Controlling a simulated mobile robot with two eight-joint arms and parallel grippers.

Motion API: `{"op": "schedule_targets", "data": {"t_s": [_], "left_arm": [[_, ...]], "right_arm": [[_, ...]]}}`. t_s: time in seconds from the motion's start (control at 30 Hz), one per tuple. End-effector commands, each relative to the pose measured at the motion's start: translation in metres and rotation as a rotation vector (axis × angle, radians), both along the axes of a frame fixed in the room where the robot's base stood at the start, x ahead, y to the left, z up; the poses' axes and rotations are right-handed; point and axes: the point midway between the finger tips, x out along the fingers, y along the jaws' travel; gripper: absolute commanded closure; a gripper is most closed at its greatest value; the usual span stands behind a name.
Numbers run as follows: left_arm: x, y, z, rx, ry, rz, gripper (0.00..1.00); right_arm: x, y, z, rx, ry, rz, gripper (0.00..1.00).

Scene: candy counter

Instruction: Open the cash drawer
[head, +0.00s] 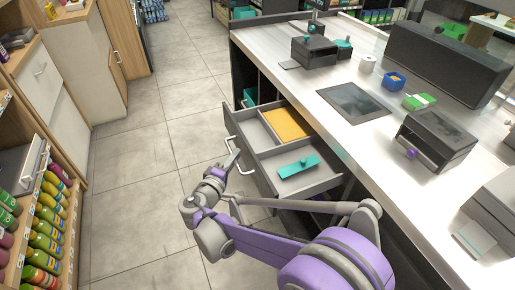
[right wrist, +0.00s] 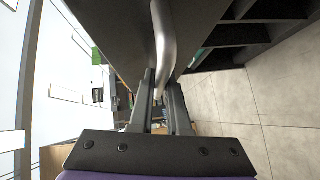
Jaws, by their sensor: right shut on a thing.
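The cash drawer (head: 262,180) under the counter is pulled out, and its inside shows in the head view. It holds a flat yellow-orange item (head: 286,124) and a teal item (head: 298,167) in separate compartments. A pale bar handle (head: 229,141) runs along its front. My right gripper (head: 234,159) is at this handle, shut on it. In the right wrist view the grey handle bar (right wrist: 164,40) runs between the two fingers of my right gripper (right wrist: 161,85). My left gripper is not in view.
The white counter (head: 300,85) carries a dark flat panel (head: 352,103), a black card-reader-like box (head: 436,140) and a long black box (head: 447,62). Shelves with bottles (head: 45,225) stand at the left. The tiled floor (head: 150,150) between is clear.

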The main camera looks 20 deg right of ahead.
Motion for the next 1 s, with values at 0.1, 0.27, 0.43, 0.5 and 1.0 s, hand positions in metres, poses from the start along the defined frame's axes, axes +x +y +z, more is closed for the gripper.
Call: {"op": "schedule_targets", "data": {"t_s": [0.1,0.27,0.43,0.5,1.0], "left_arm": [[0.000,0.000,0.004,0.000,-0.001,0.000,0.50],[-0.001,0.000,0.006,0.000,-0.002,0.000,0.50],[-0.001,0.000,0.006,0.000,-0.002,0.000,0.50],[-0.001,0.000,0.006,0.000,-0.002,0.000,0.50],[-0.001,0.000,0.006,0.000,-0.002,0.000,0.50]], "right_arm": [[-0.003,0.022,0.000,0.001,0.000,0.002,1.00],[-0.005,0.038,0.000,0.001,0.001,0.000,1.00],[-0.006,0.043,0.000,0.000,0.000,-0.001,1.00],[-0.006,0.043,0.000,0.000,0.000,-0.001,1.00],[-0.006,0.043,0.000,0.000,0.000,-0.001,0.55]]}}
